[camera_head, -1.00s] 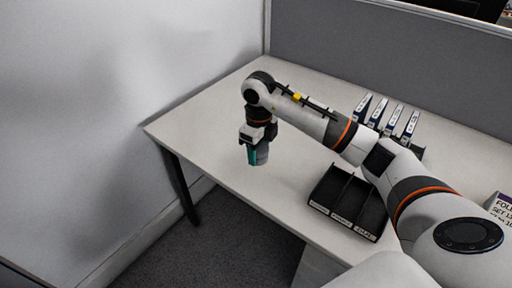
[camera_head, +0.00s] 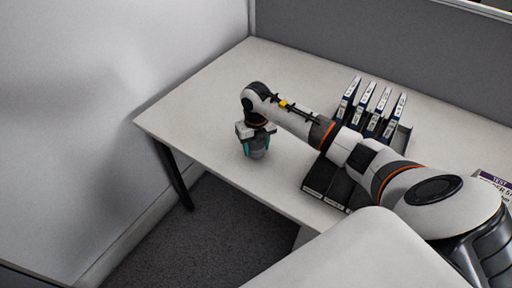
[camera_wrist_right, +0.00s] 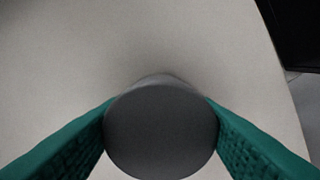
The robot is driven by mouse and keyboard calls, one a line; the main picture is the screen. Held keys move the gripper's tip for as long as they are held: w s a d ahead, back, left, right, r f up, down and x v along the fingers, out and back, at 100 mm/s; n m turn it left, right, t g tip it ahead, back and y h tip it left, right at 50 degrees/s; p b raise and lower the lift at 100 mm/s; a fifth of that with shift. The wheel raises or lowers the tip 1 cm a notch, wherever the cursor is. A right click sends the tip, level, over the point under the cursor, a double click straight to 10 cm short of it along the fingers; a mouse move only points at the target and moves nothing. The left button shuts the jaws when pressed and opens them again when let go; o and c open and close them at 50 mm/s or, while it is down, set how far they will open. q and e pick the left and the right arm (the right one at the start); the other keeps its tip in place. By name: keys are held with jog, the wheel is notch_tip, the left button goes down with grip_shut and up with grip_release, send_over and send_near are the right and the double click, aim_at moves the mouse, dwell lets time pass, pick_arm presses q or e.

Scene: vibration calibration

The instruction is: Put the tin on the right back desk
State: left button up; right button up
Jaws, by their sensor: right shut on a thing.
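The tin (camera_head: 259,152) is a dark grey cylinder in the head view, low at the left part of the desk (camera_head: 200,112). In the right wrist view the round grey top of the tin (camera_wrist_right: 160,130) sits between two teal finger pads. My right gripper (camera_head: 255,148) points down and is shut on the tin. The tin looks upright. Whether its base touches the desk top is hard to tell. My left gripper is not in view.
A black tray with compartments (camera_head: 328,186) lies right of the tin, partly behind my arm. Several binders (camera_head: 368,108) stand behind it. A labelled box (camera_head: 492,182) is at the right edge. A grey partition (camera_head: 340,50) backs the desk. The desk's left part is clear.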

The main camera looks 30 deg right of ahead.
jog(key=shift+f, duration=0.7)
jog(key=shift+f, duration=0.1)
jog(key=o, duration=1)
jog(key=shift+r, duration=0.45)
notch_tip(320, 180, up, 11)
jog(key=shift+r+b, duration=0.2)
jog(key=shift+b, duration=0.2)
